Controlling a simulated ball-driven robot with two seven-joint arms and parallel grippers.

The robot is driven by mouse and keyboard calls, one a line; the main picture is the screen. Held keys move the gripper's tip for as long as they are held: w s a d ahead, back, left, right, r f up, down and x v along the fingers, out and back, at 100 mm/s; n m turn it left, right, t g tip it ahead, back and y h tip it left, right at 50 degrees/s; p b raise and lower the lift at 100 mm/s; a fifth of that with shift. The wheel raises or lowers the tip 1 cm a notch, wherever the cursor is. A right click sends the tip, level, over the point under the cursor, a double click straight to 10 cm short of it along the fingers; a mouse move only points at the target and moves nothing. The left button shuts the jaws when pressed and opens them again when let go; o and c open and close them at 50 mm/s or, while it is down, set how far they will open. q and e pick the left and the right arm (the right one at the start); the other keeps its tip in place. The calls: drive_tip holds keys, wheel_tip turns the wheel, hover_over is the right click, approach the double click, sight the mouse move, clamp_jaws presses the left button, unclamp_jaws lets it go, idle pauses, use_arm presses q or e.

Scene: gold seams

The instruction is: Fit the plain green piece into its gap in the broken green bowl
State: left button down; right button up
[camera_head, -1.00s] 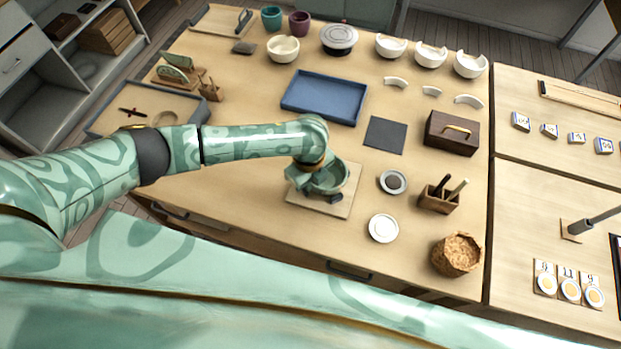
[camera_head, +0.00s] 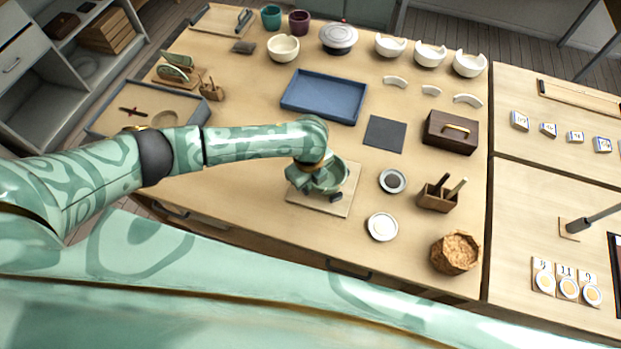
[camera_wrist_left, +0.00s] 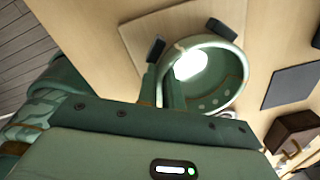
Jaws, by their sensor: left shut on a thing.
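The broken green bowl (camera_wrist_left: 228,62) sits on a square wooden board (camera_head: 344,205), its open side and several pale spots showing in the left wrist view. My left gripper (camera_head: 322,188) is down at the bowl, and the arm hides part of it in the head view. In the left wrist view the gripper reaches over the near-left side of the bowl's rim. It is shut on what seems to be the plain green piece, which blends with the green fingers and bowl. I cannot tell whether the piece touches the gap's edges. My right gripper is not in view.
A blue tray (camera_head: 324,84) and a dark mat (camera_head: 385,134) lie behind the board. A small round dish (camera_head: 392,180), a white dish (camera_head: 382,227) and a wooden tool holder (camera_head: 440,195) stand to the right. Greenish pieces stand on a rack (camera_head: 166,80) at the back left.

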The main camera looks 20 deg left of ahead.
use_arm(q)
drive_tip(key=shift+f, duration=0.1)
idle(0.6)
drive_tip(key=c, duration=1)
unclamp_jaws()
drive_tip(key=shift+r+p, duration=3.05)
drive_tip(key=shift+p, duration=0.15)
drive_tip(key=shift+s+f, duration=0.1)
drive_tip(key=shift+s, duration=0.05)
